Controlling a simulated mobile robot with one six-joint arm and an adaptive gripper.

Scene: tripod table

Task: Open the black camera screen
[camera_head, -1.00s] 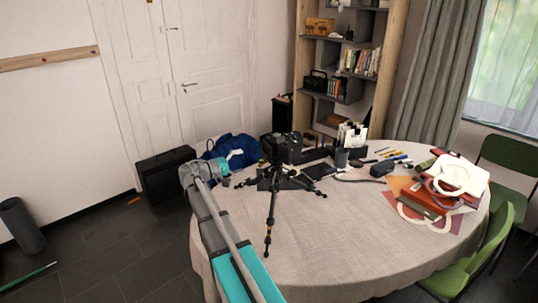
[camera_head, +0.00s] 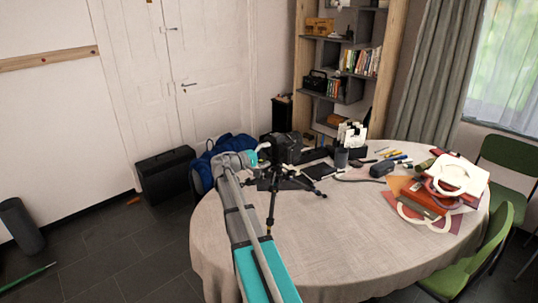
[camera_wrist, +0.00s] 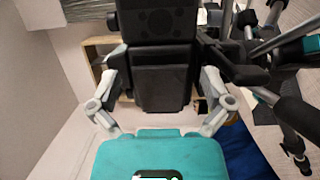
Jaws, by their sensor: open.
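The black camera (camera_head: 287,147) sits on top of a black tripod (camera_head: 270,205) standing on the round table. In the wrist view the camera's back fills the upper middle, with a dark rectangular panel, seemingly the screen (camera_wrist: 163,78), lying against or near the body. My gripper (camera_wrist: 162,62) is open, one finger on each side of this panel. I cannot tell whether either finger touches it. In the head view my gripper (camera_head: 268,150) is at the camera's left side, partly hidden by my wrist.
The table (camera_head: 330,235) is bare in front. A blue bag (camera_head: 210,160) is behind my arm. Tripod parts (camera_wrist: 262,48) crowd the wrist view's right side.

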